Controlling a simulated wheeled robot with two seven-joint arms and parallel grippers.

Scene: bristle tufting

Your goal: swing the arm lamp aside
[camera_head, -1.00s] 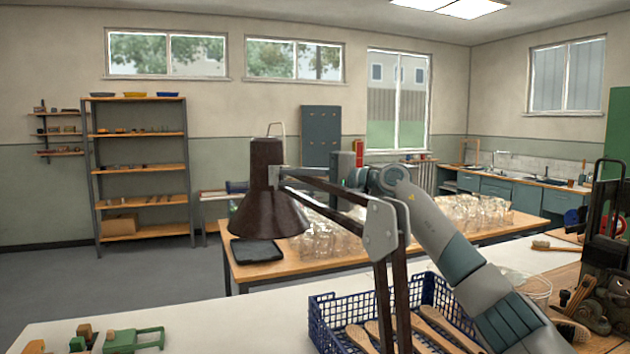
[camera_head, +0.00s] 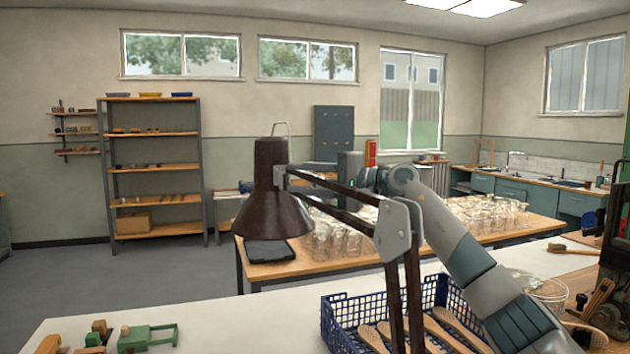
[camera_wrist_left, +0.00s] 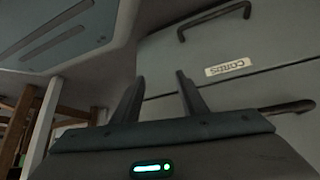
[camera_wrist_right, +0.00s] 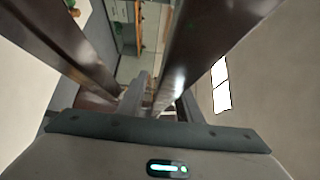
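The arm lamp has a dark brown shade (camera_head: 271,200) left of centre in the head view. Two thin dark bars run right from it to a grey bracket (camera_head: 393,230), with dark uprights below. The lamp's bars also fill the upper right wrist view (camera_wrist_right: 205,40). My right gripper (camera_head: 351,178) is at the bars, right of the shade. In the right wrist view its fingers (camera_wrist_right: 160,103) flank one bar and appear closed on it; the contact is partly hidden. My left gripper (camera_wrist_left: 160,95) is open and empty, outside the head view.
A blue basket (camera_head: 335,318) of wooden brush handles stands below the lamp on the white bench (camera_head: 235,325). Glass jars (camera_head: 345,235) crowd the wooden table behind. A green wooden block tool (camera_head: 150,338) lies front left. A grey labelled drawer (camera_wrist_left: 235,90) faces the left wrist.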

